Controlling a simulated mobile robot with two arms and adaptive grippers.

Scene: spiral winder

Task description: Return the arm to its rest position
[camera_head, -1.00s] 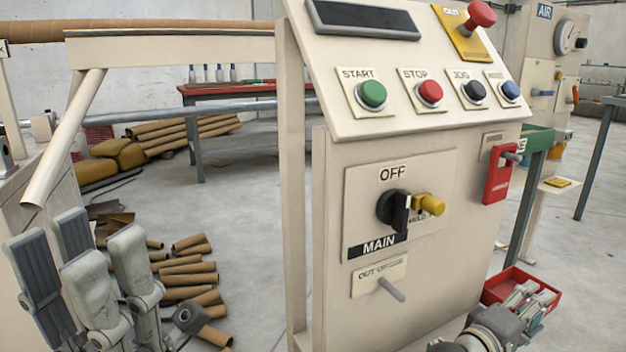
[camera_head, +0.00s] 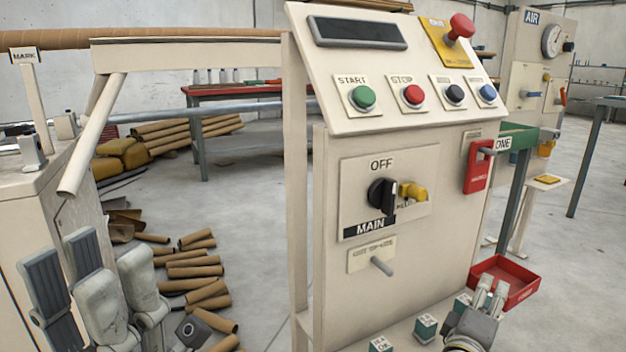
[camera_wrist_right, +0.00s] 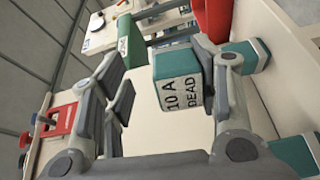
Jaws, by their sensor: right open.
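My right gripper (camera_head: 489,298) is at the lower right of the head view, in front of the red tray. It is open. In the right wrist view, a green block marked "10 A DEAD" (camera_wrist_right: 178,82) shows between the fingers of the gripper (camera_wrist_right: 170,100); whether any finger touches it is unclear. My left gripper (camera_head: 105,275) is at the lower left of the head view, fingers upright and spread, with nothing visible between them. The rest of both arms is mostly out of view.
The control cabinet (camera_head: 440,215) stands in the middle. Green blocks (camera_head: 425,327) stand on the ledge at its foot, beside the red tray (camera_head: 524,288). Cardboard tubes (camera_head: 195,270) lie on the floor between my left gripper and the cabinet.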

